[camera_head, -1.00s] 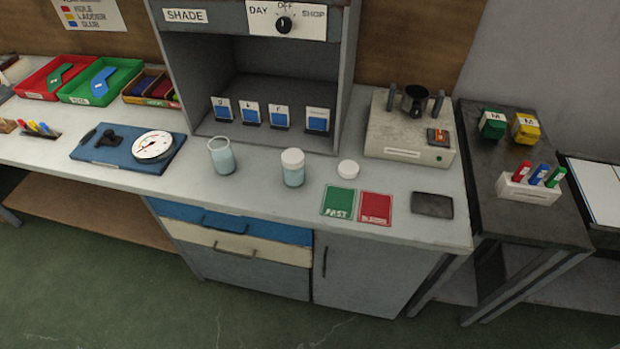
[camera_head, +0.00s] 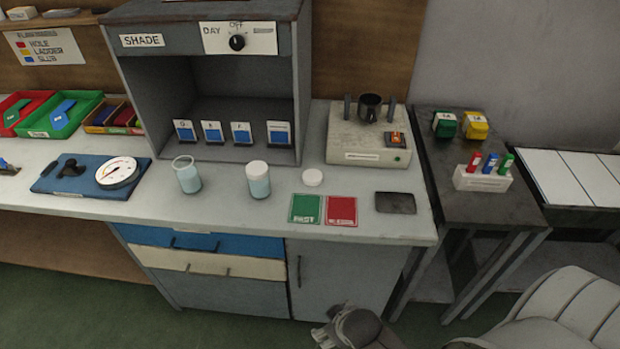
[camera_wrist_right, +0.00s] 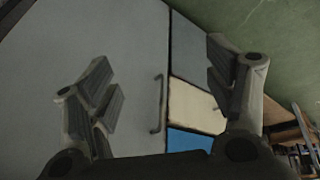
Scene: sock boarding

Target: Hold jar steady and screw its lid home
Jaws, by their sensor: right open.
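A jar (camera_head: 259,184) with pale blue contents stands upright on the bench, with a white cap (camera_head: 257,168) on its top. How tightly the cap sits cannot be told. A separate round white lid (camera_head: 313,177) lies on the bench to its right. An open glass vessel (camera_head: 188,178) with pale blue contents stands to the left. My right gripper (camera_head: 335,332) is low in front of the bench cabinet, well away from the jar. In the right wrist view its open, empty fingers (camera_wrist_right: 160,85) face the cabinet door. My left gripper is not in view.
Green and red cards (camera_head: 306,209) and a dark pad (camera_head: 395,203) lie near the bench's front edge. The grey shade booth (camera_head: 134,72) stands behind the jar. A blue board with a dial (camera_head: 117,172) is left, a boxy device (camera_head: 352,138) right.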

